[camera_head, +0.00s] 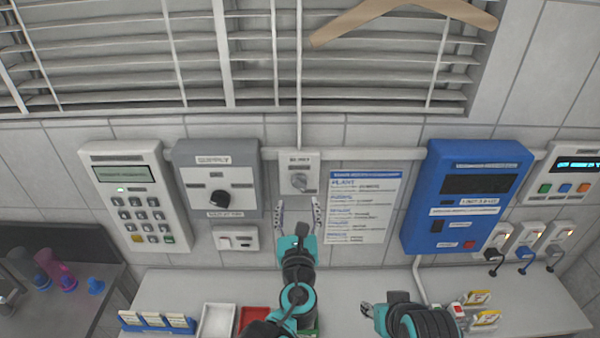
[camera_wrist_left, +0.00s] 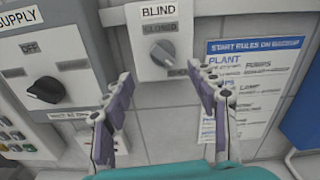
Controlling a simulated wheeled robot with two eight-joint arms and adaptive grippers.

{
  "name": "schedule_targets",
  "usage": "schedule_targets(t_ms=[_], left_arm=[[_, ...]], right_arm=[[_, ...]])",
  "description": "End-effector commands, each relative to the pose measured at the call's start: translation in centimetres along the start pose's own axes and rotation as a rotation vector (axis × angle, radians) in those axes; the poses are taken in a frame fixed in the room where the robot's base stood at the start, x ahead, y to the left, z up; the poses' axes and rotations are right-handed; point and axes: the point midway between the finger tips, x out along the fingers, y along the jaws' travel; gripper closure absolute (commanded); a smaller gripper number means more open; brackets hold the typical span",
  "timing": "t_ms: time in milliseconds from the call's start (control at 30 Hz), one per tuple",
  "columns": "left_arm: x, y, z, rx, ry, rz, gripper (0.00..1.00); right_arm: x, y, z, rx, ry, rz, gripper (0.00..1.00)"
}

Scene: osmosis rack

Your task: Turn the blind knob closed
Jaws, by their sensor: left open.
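The blind knob (camera_head: 299,181) is a grey knob on a small white wall box labelled BLIND, below the window. In the left wrist view, the blind knob (camera_wrist_left: 163,53) sits under a CLOSED label, with a second, partly covered label at its lower right. Its grip bar is slanted; I cannot tell which end is the pointer. My left gripper (camera_head: 298,205) is open and empty just below the box, fingers spread to either side, apart from the knob. Its fingers (camera_wrist_left: 160,82) frame the space below the knob. My right gripper (camera_head: 368,310) is low, over the counter, away from the knob.
The grey supply box (camera_head: 217,178) with a black knob is left of the blind box. A printed rules sheet (camera_head: 362,208) and a blue unit (camera_head: 466,195) are to the right. Slatted blinds (camera_head: 240,60) hang above. Trays (camera_head: 216,321) stand on the white counter (camera_head: 345,290).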

Motion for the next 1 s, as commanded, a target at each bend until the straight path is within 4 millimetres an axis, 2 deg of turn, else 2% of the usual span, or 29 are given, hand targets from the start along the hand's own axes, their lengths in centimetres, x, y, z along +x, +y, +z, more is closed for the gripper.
schedule_targets(t_ms=[500, 867, 1000], left_arm=[[7.0, -0.2, 0.0, 0.015, -0.005, -0.003, 0.42], [7.7, -0.1, 0.0, 0.013, -0.005, -0.004, 0.42], [7.7, -0.1, 0.0, 0.013, -0.005, -0.004, 0.76]], right_arm=[[-0.1, 0.0, 0.0, 0.0, 0.0, 0.0, 0.6], [-0.1, 0.0, -0.1, 0.0, 0.0, 0.0, 0.6], [-0.1, 0.0, -0.1, 0.0, 0.0, 0.0, 0.6]])
